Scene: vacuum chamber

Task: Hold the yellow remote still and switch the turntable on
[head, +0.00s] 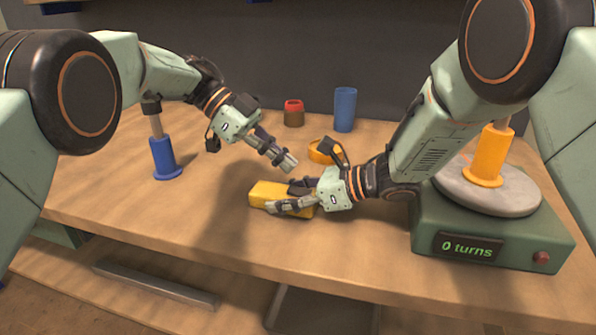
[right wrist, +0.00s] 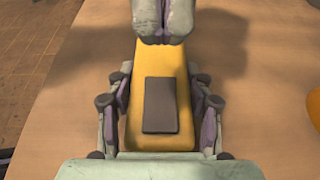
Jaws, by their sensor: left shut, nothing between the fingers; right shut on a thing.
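The yellow remote (head: 268,194) lies on the table near its front edge. My right gripper (head: 290,196) is shut on it, one finger along each long side. In the right wrist view the remote (right wrist: 150,62) shows a dark grey rectangular patch (right wrist: 160,105) on its top. My left gripper (head: 290,163) is shut and empty, its fingertips above the remote; the closed fingertips (right wrist: 163,20) also show over the remote's far end. Whether they touch it I cannot tell. The turntable (head: 470,246) stands at the right, its display reading "0 turns".
An orange flanged cylinder (head: 488,158) stands on the turntable's grey disc (head: 525,200). A red button or knob (head: 541,257) is on its front. A blue flanged cylinder (head: 163,158) stands at the left. A red container (head: 293,113), blue cup (head: 345,108) and orange ring-shaped thing (head: 322,150) stand behind.

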